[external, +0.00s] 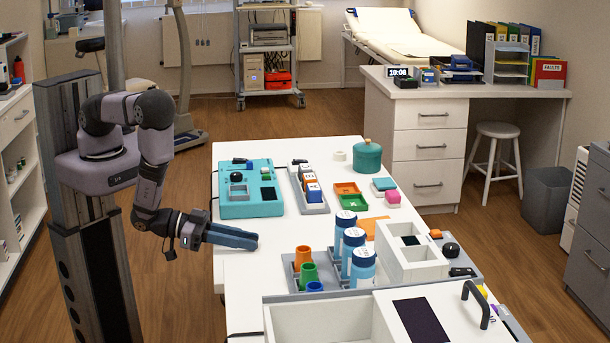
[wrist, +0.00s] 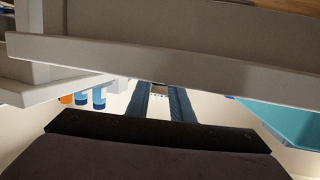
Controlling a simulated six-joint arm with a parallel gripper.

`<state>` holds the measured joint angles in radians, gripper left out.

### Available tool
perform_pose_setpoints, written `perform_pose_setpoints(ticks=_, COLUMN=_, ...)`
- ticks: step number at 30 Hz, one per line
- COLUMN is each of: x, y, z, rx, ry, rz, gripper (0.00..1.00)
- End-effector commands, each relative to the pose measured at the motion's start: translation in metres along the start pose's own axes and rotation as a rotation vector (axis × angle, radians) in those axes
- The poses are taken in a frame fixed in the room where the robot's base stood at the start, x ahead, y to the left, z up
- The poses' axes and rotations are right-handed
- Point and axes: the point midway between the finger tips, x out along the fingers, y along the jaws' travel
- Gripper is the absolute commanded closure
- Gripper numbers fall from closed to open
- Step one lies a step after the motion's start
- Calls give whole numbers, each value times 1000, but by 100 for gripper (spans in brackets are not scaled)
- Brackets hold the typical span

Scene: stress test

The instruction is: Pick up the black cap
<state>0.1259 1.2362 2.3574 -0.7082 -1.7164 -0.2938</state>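I cannot tell for certain which thing is the black cap. A round black piece (external: 451,250) sits on a grey stand at the right side of the table, beside a white divided box. A small round black knob (external: 237,177) is on the teal box at the table's far left. My gripper (external: 254,241) is at the table's left edge, in front of the teal box, fingers pointing right. It is apart from both black pieces. No black cap is clear there.
The teal box (external: 250,203) stands just behind my gripper. Blue-capped bottles (external: 362,268) and coloured cups (external: 308,273) stand to its right. A large white bin (external: 330,318) and the white divided box (external: 412,262) fill the near right. Bare table (external: 265,270) lies near the fingers.

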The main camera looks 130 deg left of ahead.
Motion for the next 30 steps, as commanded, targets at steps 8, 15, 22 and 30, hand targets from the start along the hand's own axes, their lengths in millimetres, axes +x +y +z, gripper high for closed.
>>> perform_pose_setpoints(ticks=8, x=0, y=0, z=0, rx=0, ry=0, rz=0, gripper=100)
perform_pose_setpoints(ticks=15, x=0, y=0, z=-1, rx=0, ry=0, rz=0, gripper=100)
perform_pose_setpoints(ticks=22, x=-2, y=0, z=-12, rx=0, ry=1, rz=0, gripper=100)
perform_pose_setpoints(ticks=30, x=-8, y=0, z=-41, rx=-3, ry=3, rz=1, gripper=100)
